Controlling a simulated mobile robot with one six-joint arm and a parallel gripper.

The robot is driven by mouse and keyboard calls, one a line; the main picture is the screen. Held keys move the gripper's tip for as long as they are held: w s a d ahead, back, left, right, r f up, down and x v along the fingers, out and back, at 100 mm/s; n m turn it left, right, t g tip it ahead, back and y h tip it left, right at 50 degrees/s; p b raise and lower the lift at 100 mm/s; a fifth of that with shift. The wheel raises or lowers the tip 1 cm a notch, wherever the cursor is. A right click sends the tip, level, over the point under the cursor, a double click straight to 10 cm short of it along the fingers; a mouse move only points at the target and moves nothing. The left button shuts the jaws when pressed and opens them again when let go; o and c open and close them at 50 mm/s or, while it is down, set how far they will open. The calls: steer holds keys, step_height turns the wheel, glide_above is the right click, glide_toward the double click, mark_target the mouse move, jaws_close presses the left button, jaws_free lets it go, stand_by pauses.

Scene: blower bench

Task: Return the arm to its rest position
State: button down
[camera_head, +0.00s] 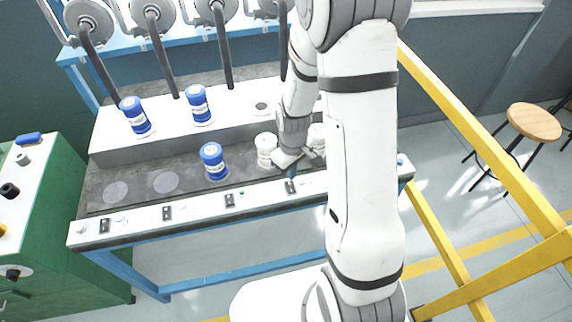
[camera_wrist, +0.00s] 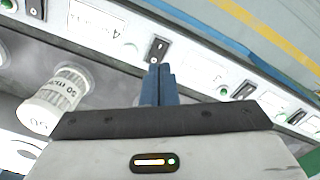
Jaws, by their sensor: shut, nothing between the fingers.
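My arm reaches over the right part of the bench in the head view. My gripper (camera_head: 291,181) is low over the bench's white front rail, at a black rocker switch (camera_head: 290,187). In the wrist view my gripper's blue fingers (camera_wrist: 160,70) are together and empty. Their tips are just beside the same black switch (camera_wrist: 158,49); I cannot tell whether they touch it.
A blue canister (camera_head: 213,161) is further left; two more stand on the raised ledge (camera_head: 165,133). Blower pipes hang behind. Yellow rails (camera_head: 480,140) and a stool (camera_head: 534,122) are right.

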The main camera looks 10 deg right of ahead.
steer(key=s+r+m+t, duration=0.1)
steer(key=s+r+m, duration=0.2)
steer(key=s+r, duration=0.4)
steer(key=s+r+m+t+b, duration=0.1)
steer(key=s+r, duration=0.6)
steer(key=r, duration=0.9)
steer(key=shift+s+d+r+m+t, duration=0.2)
steer(key=shift+s+m+t, duration=0.15)
steer(key=shift+m+t, duration=0.5)
